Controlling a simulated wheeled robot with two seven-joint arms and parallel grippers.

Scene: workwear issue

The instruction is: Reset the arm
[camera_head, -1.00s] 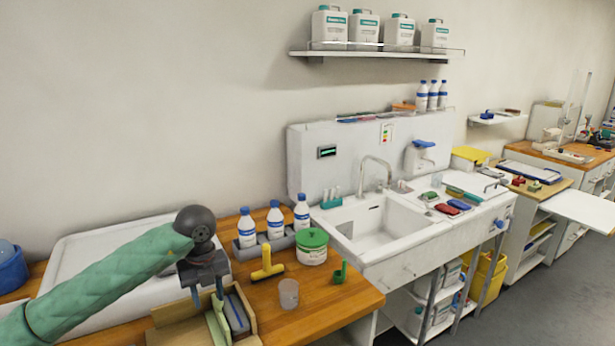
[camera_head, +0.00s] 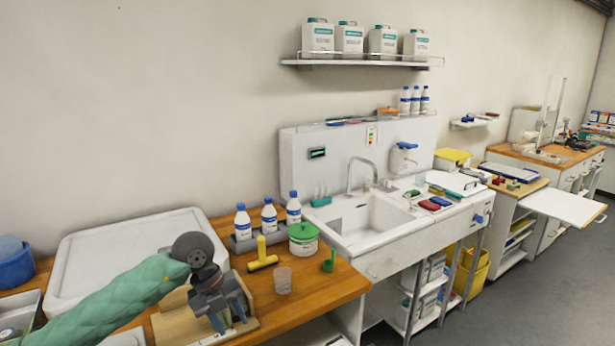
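My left arm, in a green sleeve, comes in from the lower left of the head view. Its dark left gripper (camera_head: 229,318) points down and toward me over a wooden box (camera_head: 171,326) on the wooden counter (camera_head: 308,309). The two fingers stand apart, and I see nothing held between them. The gripper hides most of the box's inside, and I cannot tell whether it touches the box. My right gripper is not in view.
Right of the gripper stand a clear cup (camera_head: 283,281), a yellow-handled tool (camera_head: 262,256), a green-lidded tub (camera_head: 303,239) and a green scoop (camera_head: 329,261). Blue-capped bottles (camera_head: 269,217) stand behind. A white tray (camera_head: 95,262) lies behind the arm. The sink (camera_head: 372,224) is farther right.

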